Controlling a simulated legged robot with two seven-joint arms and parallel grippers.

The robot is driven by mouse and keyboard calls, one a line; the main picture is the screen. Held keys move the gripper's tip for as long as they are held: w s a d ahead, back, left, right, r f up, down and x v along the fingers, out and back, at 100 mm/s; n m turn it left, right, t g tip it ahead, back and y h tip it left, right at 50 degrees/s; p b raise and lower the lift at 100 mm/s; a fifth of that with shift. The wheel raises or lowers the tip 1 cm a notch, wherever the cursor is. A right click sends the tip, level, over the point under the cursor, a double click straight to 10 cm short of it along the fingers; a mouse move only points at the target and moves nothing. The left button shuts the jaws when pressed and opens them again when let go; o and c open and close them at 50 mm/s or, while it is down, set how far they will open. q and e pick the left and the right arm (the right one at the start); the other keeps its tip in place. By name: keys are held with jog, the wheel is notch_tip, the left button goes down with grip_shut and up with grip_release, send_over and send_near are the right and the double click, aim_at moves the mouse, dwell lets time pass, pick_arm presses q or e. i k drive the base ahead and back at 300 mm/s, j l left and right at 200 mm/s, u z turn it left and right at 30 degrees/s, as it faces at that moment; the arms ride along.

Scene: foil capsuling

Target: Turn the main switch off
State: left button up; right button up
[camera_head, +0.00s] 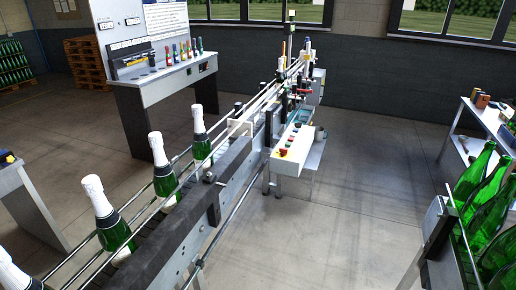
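A white control box (294,146) sits on the right side of the bottling line, in the middle of the view. Its sloped top carries a red button (283,152) at the near end and several smaller knobs or buttons. Which of these controls is the main switch, and its position, is too small to tell. Neither of my grippers shows in the head view.
A conveyor (190,215) with rails and foil-topped green bottles (162,165) runs from lower left to the back. A grey workbench (165,75) stands behind it on the left. Green bottles (474,172) fill a holder at right. Floor (355,215) right of the control box is clear.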

aim_at(283, 152)
jog(key=i+l+u, duration=0.15)
jog(key=u, duration=0.3)
jog(key=i+l+u, duration=0.25)
jog(key=u, duration=0.2)
jog(key=i+l+u, duration=0.15)
jog(key=l, duration=0.2)
jog(key=i+l+u, duration=0.15)
jog(key=l, duration=0.2)
jog(key=i+l+u, duration=0.2)
jog(key=l, duration=0.2)
jog(key=k+j, duration=0.05)
